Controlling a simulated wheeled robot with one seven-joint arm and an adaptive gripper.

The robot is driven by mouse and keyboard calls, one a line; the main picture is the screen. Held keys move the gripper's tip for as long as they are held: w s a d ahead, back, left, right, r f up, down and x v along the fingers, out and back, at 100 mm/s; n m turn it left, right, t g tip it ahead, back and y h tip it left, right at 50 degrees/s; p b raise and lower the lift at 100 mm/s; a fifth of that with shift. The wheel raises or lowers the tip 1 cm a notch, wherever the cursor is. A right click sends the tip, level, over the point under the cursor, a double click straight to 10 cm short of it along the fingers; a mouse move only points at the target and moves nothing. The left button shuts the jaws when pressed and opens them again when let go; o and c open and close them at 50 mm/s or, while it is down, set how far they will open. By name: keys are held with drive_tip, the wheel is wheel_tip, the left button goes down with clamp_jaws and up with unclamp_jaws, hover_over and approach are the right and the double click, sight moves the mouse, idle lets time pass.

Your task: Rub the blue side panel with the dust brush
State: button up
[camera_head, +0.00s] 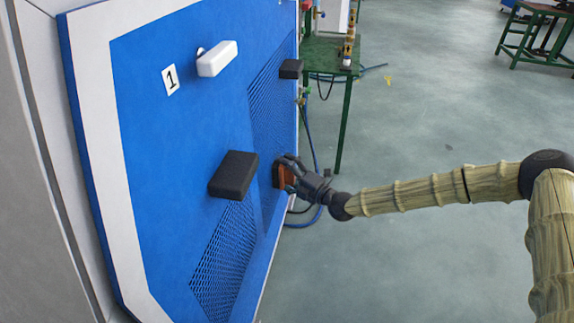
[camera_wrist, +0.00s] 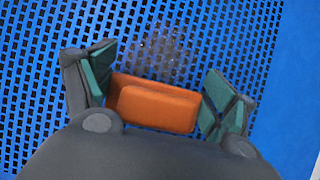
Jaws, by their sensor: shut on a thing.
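The blue side panel (camera_head: 180,120) stands upright at the left of the head view, with perforated mesh sections; its mesh (camera_wrist: 270,30) fills the wrist view. My gripper (camera_head: 284,173) is at the mesh near the panel's right edge. It is shut on the dust brush (camera_head: 280,174), whose orange body (camera_wrist: 155,105) lies between the two fingers in the wrist view. The brush is against or very close to the mesh; its bristles are hidden. A greyish dusty patch (camera_wrist: 165,55) shows on the mesh just beyond the brush.
Two black blocks (camera_head: 234,175) (camera_head: 291,69) and a white handle (camera_head: 217,59) stick out from the panel. A green table (camera_head: 330,57) stands behind the panel's right edge. A blue hose (camera_head: 308,216) lies on the floor below. The floor at right is mostly clear.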

sight(283, 144)
drive_tip(key=shift+s+a+r+p, duration=0.1)
drive_tip(key=shift+s+p, duration=0.55)
drive_tip(key=shift+s, duration=0.15)
drive_tip(key=shift+a+r+p, duration=0.15)
drive_tip(key=shift+r+p, duration=0.5)
drive_tip(key=shift+p, duration=0.15)
drive_tip(key=shift+w, duration=0.15)
drive_tip(key=shift+w+d+b, duration=0.15)
drive_tip(key=shift+w+b, duration=0.2)
drive_tip(key=shift+w, duration=0.65)
drive_tip(key=shift+w+d+b, duration=0.15)
drive_tip(key=shift+w+b, duration=0.2)
drive_tip(key=shift+w, duration=0.65)
drive_tip(key=shift+w+d+f+b, duration=0.1)
drive_tip(key=shift+w+d+b, duration=0.15)
drive_tip(key=shift+w+b, duration=0.7)
drive_tip(key=shift+w+d+r+b, duration=0.1)
drive_tip(key=shift+w+d+b, duration=0.25)
drive_tip(key=shift+w, duration=1.15)
drive_tip(key=shift+w+d+f+b, duration=0.1)
drive_tip(key=shift+w+d+b, duration=0.1)
drive_tip(key=shift+w+b, duration=0.75)
drive_tip(key=shift+w+p, duration=0.3)
drive_tip(key=shift+w, duration=0.1)
